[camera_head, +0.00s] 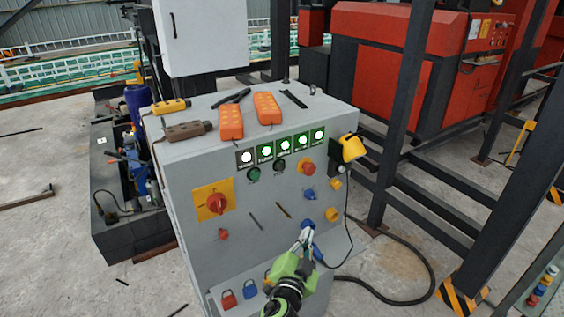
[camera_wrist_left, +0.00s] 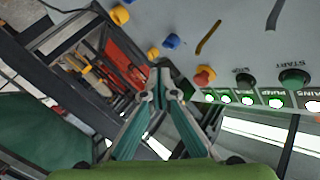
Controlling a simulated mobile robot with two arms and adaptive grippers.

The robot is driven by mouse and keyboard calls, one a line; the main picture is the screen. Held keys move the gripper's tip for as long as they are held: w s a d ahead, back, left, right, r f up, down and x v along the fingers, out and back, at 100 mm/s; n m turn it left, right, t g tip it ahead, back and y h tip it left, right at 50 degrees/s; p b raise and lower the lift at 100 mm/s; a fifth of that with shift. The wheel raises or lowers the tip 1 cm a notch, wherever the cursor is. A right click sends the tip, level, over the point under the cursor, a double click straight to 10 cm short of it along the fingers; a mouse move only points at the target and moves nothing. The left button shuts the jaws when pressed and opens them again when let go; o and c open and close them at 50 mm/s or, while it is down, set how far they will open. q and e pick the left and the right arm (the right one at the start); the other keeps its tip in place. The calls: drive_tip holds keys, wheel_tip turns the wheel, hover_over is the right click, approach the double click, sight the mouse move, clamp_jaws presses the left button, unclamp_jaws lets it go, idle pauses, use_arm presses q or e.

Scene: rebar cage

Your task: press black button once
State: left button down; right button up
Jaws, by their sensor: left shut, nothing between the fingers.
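The black button (camera_head: 279,166) is on the sloped front of the grey control cabinet (camera_head: 185,165), just right of a green button (camera_head: 253,174) and below a row of lit indicators. In the left wrist view the black button (camera_wrist_left: 244,80) shows at right, near the green START button (camera_wrist_left: 294,78). My left gripper (camera_head: 307,233) is shut and empty, in front of the panel's lower right, below the black button and apart from it. In the wrist view its fingertips (camera_wrist_left: 160,74) meet, left of the black button. My right gripper is in neither view.
A red knob (camera_head: 307,167), blue knobs and yellow knobs sit on the panel's right side. A yellow device (camera_head: 352,148) hangs at its right edge. Orange remotes (camera_head: 231,122) lie on top. Padlocks (camera_head: 229,299) rest on the lower ledge. A black cable (camera_head: 425,262) curves over the floor.

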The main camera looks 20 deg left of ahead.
sight(282, 167)
use_arm(q)
wheel_tip(282, 167, up, 14)
drive_tip(key=t+y+p, duration=0.1)
drive_tip(key=t, duration=0.1)
drive_tip(key=shift+w+a+r, duration=0.25)
drive_tip(key=shift+a, duration=0.15)
drive_tip(key=shift+w, duration=0.1)
drive_tip(key=w+a+p, duration=0.1)
drive_tip(key=w+a, duration=0.4)
drive_tip(key=a, duration=0.2)
drive_tip(key=shift+w, duration=0.15)
idle(1.1)
drive_tip(key=shift+w+a, duration=0.25)
drive_tip(key=shift+a, duration=0.05)
